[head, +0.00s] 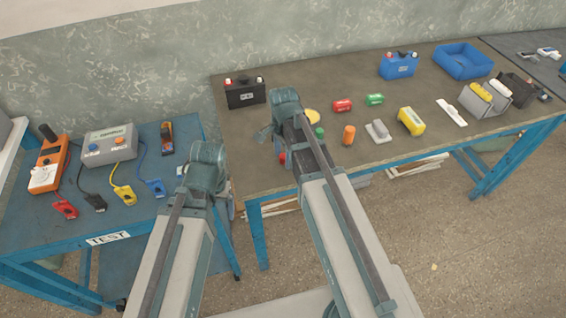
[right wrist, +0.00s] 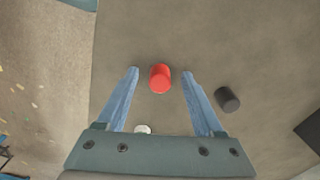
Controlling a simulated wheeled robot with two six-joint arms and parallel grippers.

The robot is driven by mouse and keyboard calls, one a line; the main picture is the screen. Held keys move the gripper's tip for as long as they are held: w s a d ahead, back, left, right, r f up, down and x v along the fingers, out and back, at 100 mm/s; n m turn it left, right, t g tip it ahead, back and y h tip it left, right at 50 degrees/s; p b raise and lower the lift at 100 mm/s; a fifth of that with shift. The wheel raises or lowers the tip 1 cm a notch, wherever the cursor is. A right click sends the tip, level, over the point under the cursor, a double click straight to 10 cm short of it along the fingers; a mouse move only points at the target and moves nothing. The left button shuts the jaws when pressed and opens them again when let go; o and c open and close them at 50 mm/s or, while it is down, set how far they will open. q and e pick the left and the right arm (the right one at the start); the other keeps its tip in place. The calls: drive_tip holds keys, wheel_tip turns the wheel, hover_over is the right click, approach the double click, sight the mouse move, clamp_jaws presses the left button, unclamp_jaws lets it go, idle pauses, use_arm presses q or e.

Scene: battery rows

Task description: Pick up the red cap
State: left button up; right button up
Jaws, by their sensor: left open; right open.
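The red cap (right wrist: 160,78) is a short red cylinder on the brown table mat. In the right wrist view it lies between the two blue fingers of my right gripper (right wrist: 161,72), near their tips, with a gap on each side. My right gripper is open and empty. In the head view a bit of red (head: 282,157) shows beside my right wrist (head: 287,110), which hides most of that spot. My left gripper (head: 208,168) hangs between the two tables in the head view, largely hidden by its own wrist, with nothing seen in it.
In the right wrist view a dark cap (right wrist: 228,99) lies right of the red one, and a white piece (right wrist: 142,129) shows between the fingers near the palm. A green cap (head: 319,133) and an orange cylinder (head: 348,134) stand right of my right wrist. A black battery (head: 244,92) stands behind.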

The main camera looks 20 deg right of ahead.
drive_tip(key=shift+r, duration=0.1)
clamp_jaws()
use_arm(q)
drive_tip(key=shift+r, duration=0.15)
